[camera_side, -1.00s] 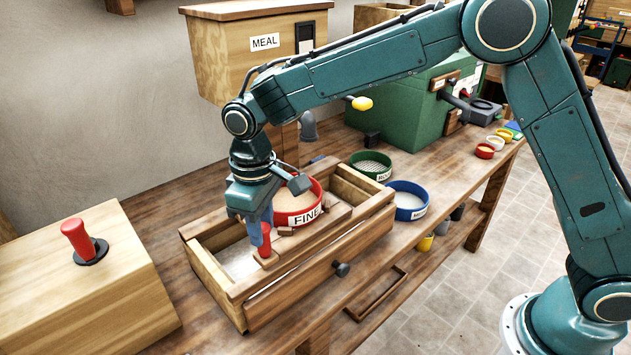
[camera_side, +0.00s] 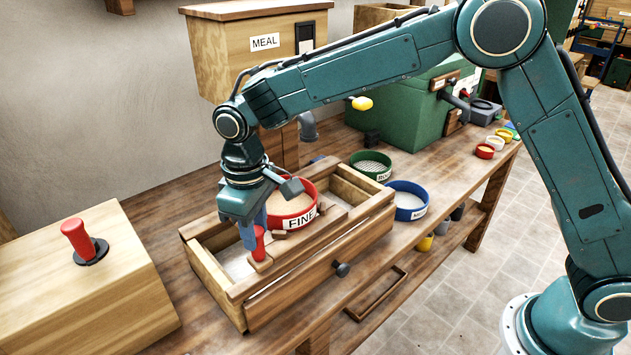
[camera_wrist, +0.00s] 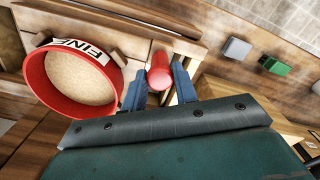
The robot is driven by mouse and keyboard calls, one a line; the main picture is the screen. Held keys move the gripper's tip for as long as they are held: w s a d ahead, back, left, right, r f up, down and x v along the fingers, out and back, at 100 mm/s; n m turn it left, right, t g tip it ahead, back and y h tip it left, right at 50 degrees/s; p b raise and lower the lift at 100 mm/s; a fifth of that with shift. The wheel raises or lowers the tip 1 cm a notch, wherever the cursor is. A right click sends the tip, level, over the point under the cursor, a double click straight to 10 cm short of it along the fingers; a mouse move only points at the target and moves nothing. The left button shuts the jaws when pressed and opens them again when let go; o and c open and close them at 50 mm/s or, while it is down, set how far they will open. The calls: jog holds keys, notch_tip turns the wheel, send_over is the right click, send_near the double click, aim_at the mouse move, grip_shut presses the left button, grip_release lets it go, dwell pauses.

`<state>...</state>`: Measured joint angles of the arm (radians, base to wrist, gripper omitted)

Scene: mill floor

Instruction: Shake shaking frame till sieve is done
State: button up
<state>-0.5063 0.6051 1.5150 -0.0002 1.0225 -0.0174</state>
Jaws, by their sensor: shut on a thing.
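The red sieve labelled FINE (camera_side: 296,222) sits on the wooden shaking frame (camera_side: 287,250), which lies across the open wooden box. Pale meal (camera_wrist: 80,78) covers the sieve's bottom in the wrist view. A red upright handle (camera_side: 257,243) stands on the frame beside the sieve. My gripper (camera_side: 252,236) is shut on this handle. In the wrist view its two blue fingers (camera_wrist: 158,88) stand on either side of the red handle (camera_wrist: 159,72). Some pale meal (camera_side: 238,266) shows in the box below the frame.
A blue sieve (camera_side: 406,200) and a green sieve (camera_side: 371,165) stand on the bench right of the box. The wooden MEAL bin (camera_side: 226,50) is behind. A wooden block with a red lever (camera_side: 78,238) stands at left. A green machine (camera_side: 405,115) is at the back.

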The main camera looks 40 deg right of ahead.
jog(key=a, duration=0.9)
jog(key=shift+a, duration=0.2)
dwell(0.6)
jog(key=shift+r, duration=0.1)
jog(key=o, duration=0.9)
jog(key=shift+a, duration=0.1)
jog(key=shift+o, duration=0.2)
notch_tip(320, 180, up, 9)
dwell(0.5)
jog(key=shift+d, duration=0.2)
